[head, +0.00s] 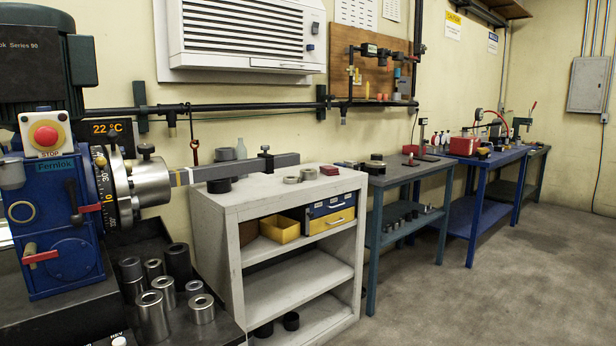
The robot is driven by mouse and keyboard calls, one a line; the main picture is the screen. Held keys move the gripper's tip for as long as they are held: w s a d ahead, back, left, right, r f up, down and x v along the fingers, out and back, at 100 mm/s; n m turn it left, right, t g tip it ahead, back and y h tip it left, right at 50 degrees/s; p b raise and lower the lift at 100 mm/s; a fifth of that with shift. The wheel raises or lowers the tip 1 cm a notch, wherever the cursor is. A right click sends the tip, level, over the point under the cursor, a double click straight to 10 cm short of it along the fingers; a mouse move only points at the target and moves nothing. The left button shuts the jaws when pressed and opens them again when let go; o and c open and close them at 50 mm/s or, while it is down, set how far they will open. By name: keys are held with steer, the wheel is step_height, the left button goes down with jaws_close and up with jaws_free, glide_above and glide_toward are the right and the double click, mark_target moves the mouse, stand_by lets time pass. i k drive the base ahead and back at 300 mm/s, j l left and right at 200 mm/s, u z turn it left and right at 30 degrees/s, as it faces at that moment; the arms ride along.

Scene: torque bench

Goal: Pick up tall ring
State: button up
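Several hollow metal rings stand upright on the dark bench at the lower left. Among them are a tall silver ring (153,318) at the front, a tall black ring (178,264) behind it, and a dark grey ring (131,274) to the left. Shorter silver rings (201,310) stand close by. I cannot tell which one the task calls the tall ring. Low grey rings (309,174) and a dark ring (219,186) lie on top of the white shelf. My gripper is not in view.
A blue machine (62,235) with a chuck (152,183) and a long bar (240,167) stands at the left, the bar reaching over the white shelf (262,203). Yellow bins (280,228) sit inside the shelf. Workbenches (420,172) line the wall. Floor (480,300) at right is clear.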

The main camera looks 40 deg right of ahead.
mark_target(305, 175)
steer(key=i+l+z, duration=0.25)
steer(key=l+z, duration=0.15)
steer(key=i+l+z, duration=0.3)
steer(key=z, duration=0.15)
steer(key=i+l+z, duration=0.4)
steer(key=i+z, duration=0.4)
steer(key=i+l, duration=0.1)
steer(key=i, duration=0.5)
steer(key=i+l, duration=0.1)
steer(key=i, duration=0.5)
steer(key=i+l+u, duration=0.1)
steer(key=i+u, duration=0.15)
steer(key=i, duration=0.25)
steer(key=i+l+u, duration=0.25)
steer(key=i, duration=0.2)
steer(key=j, duration=0.35)
steer(key=i+j, duration=0.15)
steer(key=j, duration=0.25)
